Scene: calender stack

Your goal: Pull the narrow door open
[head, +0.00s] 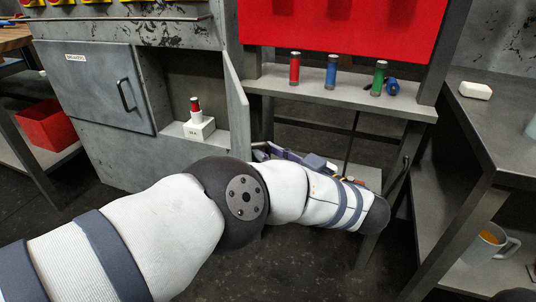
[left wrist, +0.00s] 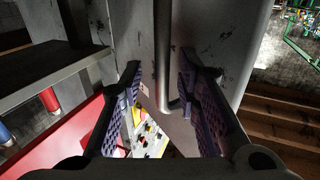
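The narrow door (head: 237,105) is a grey panel in the head view, standing swung out from the cabinet and seen nearly edge-on. The compartment (head: 190,85) to its left is exposed. My left gripper (head: 268,152) is just right of the door's lower part, partly hidden behind my arm. In the left wrist view, a vertical bar handle (left wrist: 163,60) on a grey panel (left wrist: 212,40) runs between the two spread fingers of this gripper (left wrist: 162,95). Gaps show on both sides of the bar. My right gripper is not seen.
A red-topped white block (head: 198,122) stands in the compartment. The wide cabinet door (head: 95,80) is shut. Red, blue and green cylinders stand on a shelf (head: 340,98) to the right. A side table (head: 500,130) holds a white block; a mug (head: 488,243) stands below.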

